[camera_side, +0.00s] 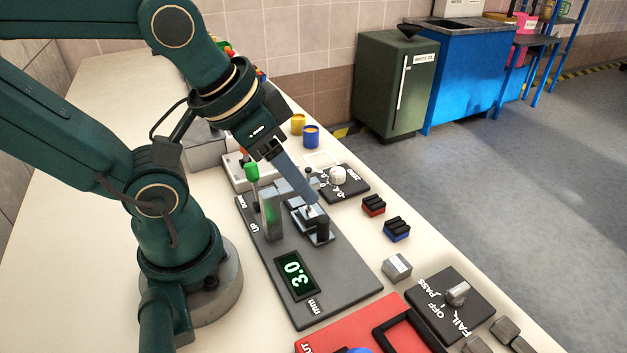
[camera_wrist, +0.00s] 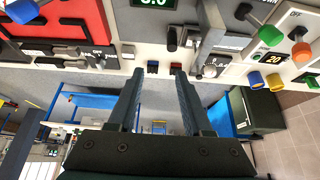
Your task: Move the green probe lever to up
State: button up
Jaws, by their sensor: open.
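The green probe lever (camera_side: 252,171) stands at the back left of the dark grey jack panel (camera_side: 345,285). Its knob is raised above the panel, beside the DOWN and UP labels, and seems nearer the DOWN end. The grey jack post hides part of its base. My gripper (camera_side: 308,196) is in front and to the right of the lever, apart from it, above the black-ended slide (camera_side: 322,228). In the wrist view my gripper (camera_wrist: 160,72) has its two fingers spread with nothing between them.
The display (camera_side: 294,274) reads 3.0. A dial box with a white knob (camera_side: 338,174) stands behind the panel. Blue (camera_side: 311,137) and yellow (camera_side: 298,123) cups stand farther back. Red and blue-based black blocks (camera_side: 397,229) lie to the right. A red tray (camera_side: 345,326) is in front.

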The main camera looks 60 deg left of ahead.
grip_shut()
notch_tip(320, 180, up, 2)
jog(key=n+g, duration=0.7)
jog(key=n, duration=1.3)
send_over(256, 185)
jog(key=w+a, duration=0.3)
jog(key=s+a+f+n+h, duration=0.1)
jog(key=s+a+f+n, duration=0.25)
jog(key=a, duration=0.25)
jog(key=shift+m, duration=0.25)
jog(key=f, duration=0.2)
jog(key=s+d+f, duration=0.1)
jog(key=f, duration=0.2)
jog(key=s+f, duration=0.1)
jog(key=f, duration=0.2)
jog(key=shift+d+f, duration=0.2)
jog(key=shift+d, duration=0.05)
jog(key=shift+w+d+r, duration=0.1)
jog(key=shift+w+d, duration=0.25)
jog(key=shift+d, duration=0.25)
jog(key=shift+w+d+r, duration=0.1)
jog(key=shift+w+d, duration=0.2)
jog(key=shift+d, duration=0.25)
jog(key=shift+w+d+r, duration=0.15)
jog(key=shift+w+d, duration=0.1)
jog(key=shift+d, duration=0.25)
